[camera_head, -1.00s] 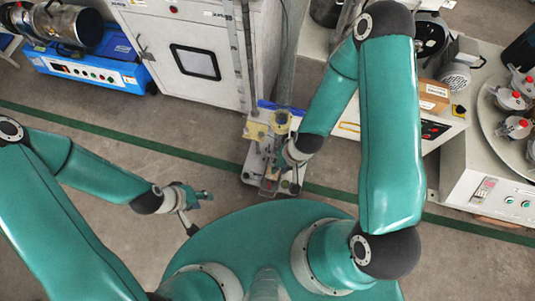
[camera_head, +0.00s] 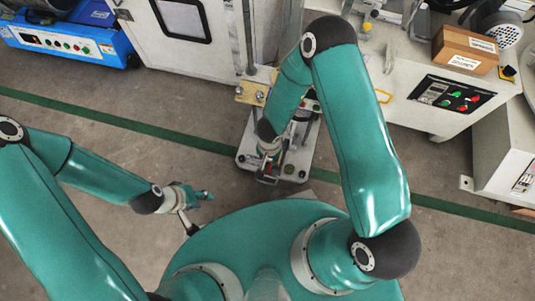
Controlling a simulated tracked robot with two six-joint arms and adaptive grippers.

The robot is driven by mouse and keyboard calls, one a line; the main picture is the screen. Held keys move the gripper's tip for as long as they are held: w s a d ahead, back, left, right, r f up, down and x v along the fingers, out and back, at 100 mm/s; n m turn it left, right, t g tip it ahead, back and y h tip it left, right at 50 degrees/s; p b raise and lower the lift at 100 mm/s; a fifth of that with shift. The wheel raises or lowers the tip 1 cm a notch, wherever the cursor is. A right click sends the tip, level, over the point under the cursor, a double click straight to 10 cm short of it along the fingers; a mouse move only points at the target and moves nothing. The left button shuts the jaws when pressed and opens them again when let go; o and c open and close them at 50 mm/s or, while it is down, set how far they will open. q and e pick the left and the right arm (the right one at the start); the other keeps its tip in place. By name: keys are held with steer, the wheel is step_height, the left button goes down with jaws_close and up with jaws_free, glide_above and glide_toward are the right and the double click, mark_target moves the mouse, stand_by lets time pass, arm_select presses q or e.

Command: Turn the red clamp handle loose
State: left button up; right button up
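The low testing machine (camera_head: 296,164) stands on the floor in front of my base, with a light grey base plate. My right gripper (camera_head: 268,174) is over the left front part of this plate. A small reddish spot shows by its fingers, but I cannot tell if it is the red clamp handle. The arm and gripper hide much of the machine. Whether the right fingers are open or shut is too small to tell. My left gripper (camera_head: 198,209) is to the left of the machine, away from it, with its fingers spread and nothing between them.
A white cabinet (camera_head: 180,45) and a blue device (camera_head: 60,38) stand at the back left. A bench with a control panel (camera_head: 452,97) and a cardboard box (camera_head: 465,50) stands at the right. A green line (camera_head: 110,122) crosses the open floor.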

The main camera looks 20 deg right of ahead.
step_height(320, 180, down, 8)
steer(key=b, duration=0.8)
steer(key=shift+f, duration=0.5)
jaws_close()
steer(key=shift+r, duration=0.1)
